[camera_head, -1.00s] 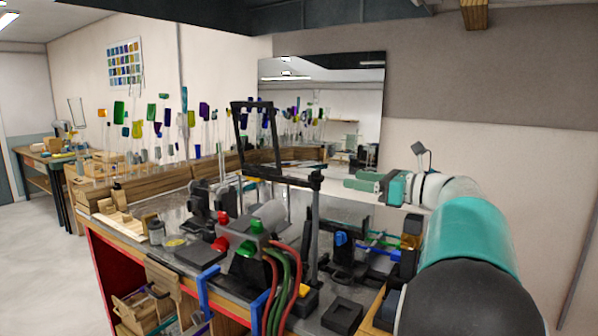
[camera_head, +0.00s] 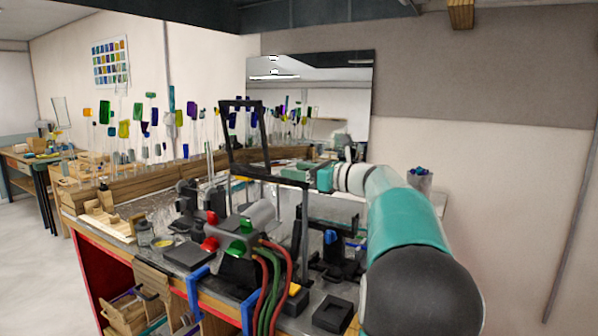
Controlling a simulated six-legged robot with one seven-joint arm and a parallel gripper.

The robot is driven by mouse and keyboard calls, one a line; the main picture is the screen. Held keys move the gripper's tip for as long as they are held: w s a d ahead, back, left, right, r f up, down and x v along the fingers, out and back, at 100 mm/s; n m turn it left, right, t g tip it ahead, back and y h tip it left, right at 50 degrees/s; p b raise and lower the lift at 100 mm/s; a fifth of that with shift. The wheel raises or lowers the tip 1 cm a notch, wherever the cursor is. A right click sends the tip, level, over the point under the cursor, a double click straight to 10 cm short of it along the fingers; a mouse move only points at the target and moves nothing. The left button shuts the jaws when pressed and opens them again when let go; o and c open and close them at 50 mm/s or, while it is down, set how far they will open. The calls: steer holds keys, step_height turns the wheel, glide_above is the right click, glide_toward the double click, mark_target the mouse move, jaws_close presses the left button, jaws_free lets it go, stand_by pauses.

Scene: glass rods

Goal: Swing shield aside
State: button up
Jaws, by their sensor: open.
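The shield (camera_head: 264,140) is a black upright frame around a clear pane, tilted a little, above the back of the bench. A black horizontal arm runs right from its base to the top of a grey post (camera_head: 304,225). My gripper (camera_head: 288,167) reaches in from the right, its green fingers pointing left, right of the shield and close to its support arm in the picture. It is open and appears empty. I cannot tell whether the fingers touch the shield or its arm; the fingertips are small and partly lost against the background.
The bench holds a torch with red and green knobs (camera_head: 240,227) and red and green hoses (camera_head: 270,285) at the front. A wooden rack (camera_head: 150,180) with upright glass rods stands behind. A mirror (camera_head: 345,100) hangs on the back wall. A cup (camera_head: 420,182) stands at right.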

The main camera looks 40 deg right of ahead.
jaws_close()
steer(key=shift+a, duration=0.1)
